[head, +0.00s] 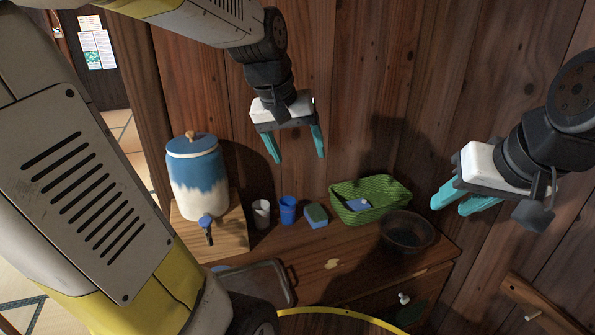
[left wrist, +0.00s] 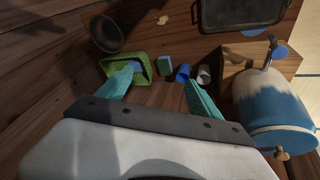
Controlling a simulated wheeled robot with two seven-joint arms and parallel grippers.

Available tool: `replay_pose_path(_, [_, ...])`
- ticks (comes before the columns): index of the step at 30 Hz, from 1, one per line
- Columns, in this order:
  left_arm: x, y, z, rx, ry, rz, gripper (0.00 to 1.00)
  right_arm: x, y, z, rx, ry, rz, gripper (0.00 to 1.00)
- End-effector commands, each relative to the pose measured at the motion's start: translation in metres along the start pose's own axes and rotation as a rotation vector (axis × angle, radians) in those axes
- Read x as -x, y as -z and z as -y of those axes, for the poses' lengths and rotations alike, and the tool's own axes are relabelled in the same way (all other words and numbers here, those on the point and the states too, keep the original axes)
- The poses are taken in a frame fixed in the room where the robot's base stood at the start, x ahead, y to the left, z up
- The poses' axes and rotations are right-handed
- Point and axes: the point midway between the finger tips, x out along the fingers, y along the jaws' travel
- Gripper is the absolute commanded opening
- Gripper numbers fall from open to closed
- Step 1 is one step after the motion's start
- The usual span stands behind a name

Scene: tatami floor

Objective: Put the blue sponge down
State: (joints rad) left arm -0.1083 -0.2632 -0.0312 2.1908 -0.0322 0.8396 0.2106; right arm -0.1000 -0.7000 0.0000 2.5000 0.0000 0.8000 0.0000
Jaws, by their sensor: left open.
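A blue block with a green top, which looks like the sponge (head: 316,216), rests on the wooden counter between the blue cup (head: 287,210) and the green basket (head: 378,190). It also shows in the left wrist view (left wrist: 164,64). Another blue item (head: 354,206) with a small white part lies in the basket; I cannot tell what it is. My left gripper (head: 299,158) is open and empty, above and apart from the block. My right gripper (head: 450,206) is at the right, beyond the basket, with nothing visible in it; its finger gap is unclear.
A white cup (head: 261,213) stands left of the blue cup. A blue-and-white dispenser (head: 198,180) stands on a wooden box at the left. A dark tray (head: 284,266) lies in front. A wooden wall closes the back.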

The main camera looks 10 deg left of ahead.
Motion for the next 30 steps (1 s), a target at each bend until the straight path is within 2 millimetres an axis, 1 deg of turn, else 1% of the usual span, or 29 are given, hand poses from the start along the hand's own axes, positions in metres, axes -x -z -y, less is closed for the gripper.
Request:
replay_pose_path(1, [0.014, -0.019, 0.002, -0.032, -0.012, -0.032, 0.75, 0.0, 0.0, 0.0, 0.0, 0.0, 0.0, 0.34])
replay_pose_path(3, [0.025, -0.043, 0.004, -0.079, -0.024, -0.067, 0.75, 0.0, 0.0, 0.0, 0.0, 0.0, 0.0, 0.34])
replay_pose_path(6, [0.035, -0.072, 0.006, -0.136, -0.035, -0.111, 0.75, 0.0, 0.0, 0.0, 0.0, 0.0, 0.0, 0.34])
replay_pose_path(9, [0.038, -0.092, 0.008, -0.178, -0.04, -0.141, 0.75, 0.0, 0.0, 0.0, 0.0, 0.0, 0.0, 0.34])
replay_pose_path(11, [0.039, -0.1, 0.009, -0.195, -0.041, -0.153, 0.75, 0.0, 0.0, 0.0, 0.0, 0.0, 0.0, 0.34])
replay_pose_path(15, [0.04, -0.108, 0.009, -0.212, -0.042, -0.165, 0.75, 0.0, 0.0, 0.0, 0.0, 0.0, 0.0, 0.34])
replay_pose_path(30, [0.04, -0.107, 0.009, -0.21, -0.042, -0.164, 0.75, 0.0, 0.0, 0.0, 0.0, 0.0, 0.0, 0.34])
